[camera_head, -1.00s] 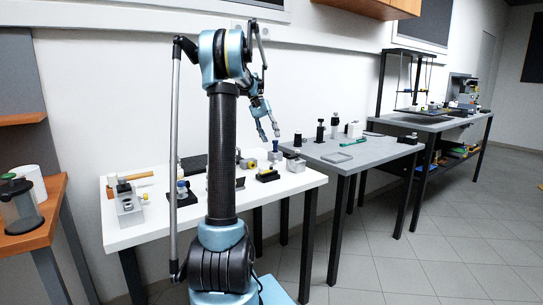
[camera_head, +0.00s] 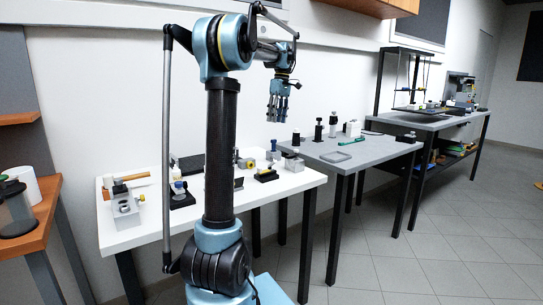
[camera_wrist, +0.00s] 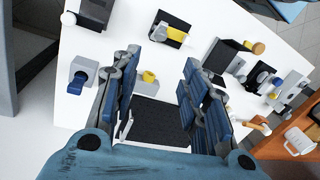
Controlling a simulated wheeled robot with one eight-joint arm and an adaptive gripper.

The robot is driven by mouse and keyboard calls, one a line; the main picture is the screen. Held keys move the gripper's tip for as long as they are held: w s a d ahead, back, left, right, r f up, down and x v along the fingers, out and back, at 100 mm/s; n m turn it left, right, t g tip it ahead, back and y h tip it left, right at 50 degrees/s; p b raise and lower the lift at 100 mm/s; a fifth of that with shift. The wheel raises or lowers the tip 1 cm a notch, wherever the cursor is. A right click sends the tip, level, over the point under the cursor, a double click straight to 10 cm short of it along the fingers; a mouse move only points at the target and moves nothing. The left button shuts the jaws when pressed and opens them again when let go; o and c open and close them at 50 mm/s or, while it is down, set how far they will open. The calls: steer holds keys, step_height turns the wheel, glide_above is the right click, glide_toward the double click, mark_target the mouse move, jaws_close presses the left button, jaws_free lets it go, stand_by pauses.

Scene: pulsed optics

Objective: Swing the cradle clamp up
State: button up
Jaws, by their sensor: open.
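My gripper (camera_head: 277,118) is open and empty. It points down in the air above the back right of the white table (camera_head: 130,236). In the wrist view its two blue-padded fingers (camera_wrist: 160,62) stand wide apart over the table. A low black cradle-like holder (camera_head: 266,176) stands near the table's right front. In the wrist view a black holder with a yellow cylinder (camera_wrist: 174,33) lies beyond the fingertips, apart from them. I cannot tell for certain which part is the cradle clamp, nor its angle.
A silver block (camera_head: 125,206) and a black-based post (camera_head: 181,195) stand at the table's left. A grey table (camera_head: 375,151) adjoins on the right.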

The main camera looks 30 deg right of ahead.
steer(key=a+f, duration=0.1)
steer(key=f, duration=0.9)
steer(key=a+f, duration=0.1)
steer(key=f, duration=0.5)
steer(key=shift+s+a+f, duration=0.1)
steer(key=shift+s+a, duration=0.2)
steer(key=shift+s, duration=0.05)
steer(key=shift+c, duration=0.2)
jaws_close()
